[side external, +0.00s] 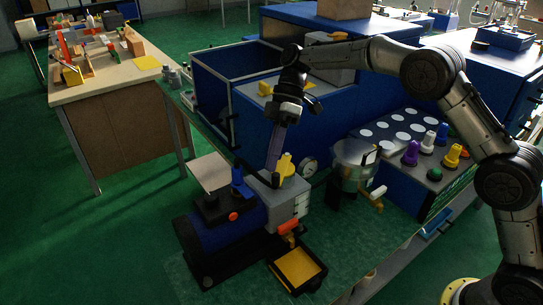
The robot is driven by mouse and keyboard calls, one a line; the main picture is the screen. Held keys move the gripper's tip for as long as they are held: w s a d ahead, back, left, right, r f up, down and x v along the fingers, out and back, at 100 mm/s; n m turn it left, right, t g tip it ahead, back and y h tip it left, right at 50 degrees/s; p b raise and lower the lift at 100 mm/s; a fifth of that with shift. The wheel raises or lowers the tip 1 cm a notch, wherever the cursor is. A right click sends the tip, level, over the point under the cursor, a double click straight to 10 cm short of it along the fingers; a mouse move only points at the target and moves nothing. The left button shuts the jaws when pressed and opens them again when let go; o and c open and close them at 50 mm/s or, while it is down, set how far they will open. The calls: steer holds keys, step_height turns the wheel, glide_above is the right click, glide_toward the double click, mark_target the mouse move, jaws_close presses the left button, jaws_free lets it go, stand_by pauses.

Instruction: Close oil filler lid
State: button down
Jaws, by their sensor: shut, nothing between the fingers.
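My gripper (273,166) points down over the machine at the lower centre, with its fingers together and nothing held. Its tips are beside a yellow upright part (286,166) on the machine's light grey box (288,207); I cannot tell whether they touch. A pale flat plate (208,171) stands tilted above the dark blue cylindrical body (213,230), left of my gripper. It may be the oil filler lid, but I cannot be sure. A blue part (240,183) lies between the plate and my gripper. The filler opening cannot be made out.
A yellow-bottomed tray (298,268) sits in front of the machine. A metal pot (354,160) and a round gauge (309,167) stand to the right. A panel with coloured knobs (410,154) lies farther right. An open blue bin (222,98) is behind.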

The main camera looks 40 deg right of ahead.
steer(key=v, duration=1.2)
steer(key=s+a+m+t+h, duration=0.25)
steer(key=s+a+h, duration=0.25)
steer(key=a+h, duration=0.6)
step_height(320, 180, down, 9)
steer(key=s+y, duration=0.1)
steer(key=y, duration=0.1)
steer(key=shift+d+f, duration=0.25)
